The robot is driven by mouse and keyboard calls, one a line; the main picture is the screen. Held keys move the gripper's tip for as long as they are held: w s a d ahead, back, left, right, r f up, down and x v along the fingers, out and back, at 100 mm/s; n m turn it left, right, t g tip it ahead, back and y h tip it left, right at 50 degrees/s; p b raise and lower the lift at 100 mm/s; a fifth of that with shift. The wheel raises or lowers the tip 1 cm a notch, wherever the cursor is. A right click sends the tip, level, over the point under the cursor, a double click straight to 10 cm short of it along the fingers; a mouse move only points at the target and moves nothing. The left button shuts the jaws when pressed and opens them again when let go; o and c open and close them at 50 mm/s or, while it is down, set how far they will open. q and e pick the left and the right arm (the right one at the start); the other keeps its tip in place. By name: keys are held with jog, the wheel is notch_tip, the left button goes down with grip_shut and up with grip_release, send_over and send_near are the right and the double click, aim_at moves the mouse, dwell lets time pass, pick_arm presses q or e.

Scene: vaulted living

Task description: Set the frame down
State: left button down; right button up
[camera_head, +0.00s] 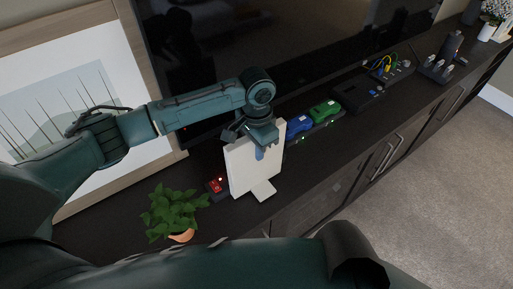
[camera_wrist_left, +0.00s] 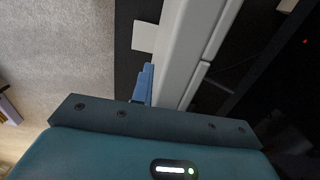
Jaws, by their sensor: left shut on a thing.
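The frame (camera_head: 250,175) is a pale, flat panel seen from its back, with a small stand foot (camera_head: 263,190) at its lower edge. My left gripper (camera_head: 258,148) is shut on its upper edge. The frame is nearly upright at the dark cabinet top (camera_head: 345,127); whether it touches the surface I cannot tell. In the left wrist view the frame (camera_wrist_left: 180,60) runs away from the blue finger, with its white foot (camera_wrist_left: 145,37) sticking out to the left. My right gripper is not in view.
A potted plant (camera_head: 175,210) stands left of the frame. A red item (camera_head: 216,185) is close beside it. Blue (camera_head: 299,125) and green (camera_head: 325,109) items sit to the right, then black devices (camera_head: 360,92). A television (camera_head: 270,50) and a large picture (camera_head: 70,90) stand behind.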

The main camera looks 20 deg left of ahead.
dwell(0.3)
pick_arm(q)
jog(key=shift+f, duration=0.15)
jog(key=shift+f, duration=0.45)
jog(key=c, duration=1.3)
grip_release()
jog(key=shift+f, duration=0.1)
